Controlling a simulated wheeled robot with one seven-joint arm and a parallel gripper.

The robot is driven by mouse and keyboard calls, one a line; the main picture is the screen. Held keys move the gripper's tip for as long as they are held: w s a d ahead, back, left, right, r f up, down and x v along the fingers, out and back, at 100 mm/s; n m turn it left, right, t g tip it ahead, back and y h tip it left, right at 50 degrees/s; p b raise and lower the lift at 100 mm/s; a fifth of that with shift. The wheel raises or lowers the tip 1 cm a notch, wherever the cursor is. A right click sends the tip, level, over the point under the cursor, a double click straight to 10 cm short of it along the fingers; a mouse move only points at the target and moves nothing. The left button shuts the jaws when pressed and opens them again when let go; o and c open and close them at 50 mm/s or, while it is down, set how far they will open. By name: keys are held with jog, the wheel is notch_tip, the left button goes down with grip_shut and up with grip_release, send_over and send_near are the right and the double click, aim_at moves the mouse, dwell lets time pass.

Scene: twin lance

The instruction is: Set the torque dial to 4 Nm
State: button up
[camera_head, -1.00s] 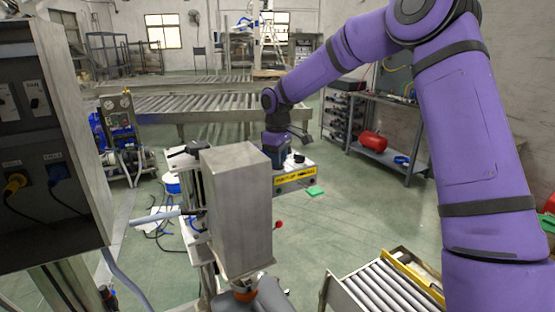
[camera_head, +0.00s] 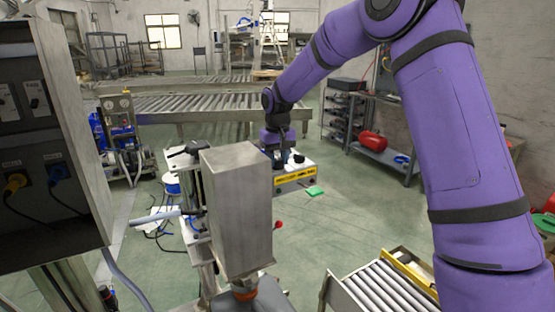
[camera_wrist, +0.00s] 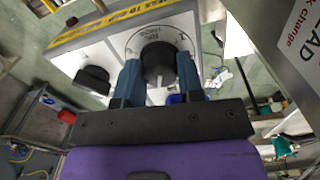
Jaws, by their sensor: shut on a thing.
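The torque dial (camera_wrist: 158,60) is a black knob on a pale round scale in the wrist view. It sits on the white top of a box with a yellow label strip (camera_wrist: 120,14). My gripper (camera_wrist: 158,78) has its two blue-grey fingers on either side of the dial, shut on it. The dial's pointer and set value cannot be read. In the head view, my gripper (camera_head: 280,157) is small and reaches down to the box (camera_head: 296,177); the dial is hidden there.
A second black knob (camera_wrist: 92,79) sits left of the dial on the same panel. A tall grey metal post (camera_head: 236,210) stands in front of the box in the head view. A roller conveyor (camera_head: 375,285) lies at lower right. A green item (camera_head: 315,190) lies right of the box.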

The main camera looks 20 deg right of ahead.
aim_at(277, 159)
jog(key=shift+m, duration=0.4)
jog(key=o, duration=0.9)
jog(key=shift+r, duration=5.4)
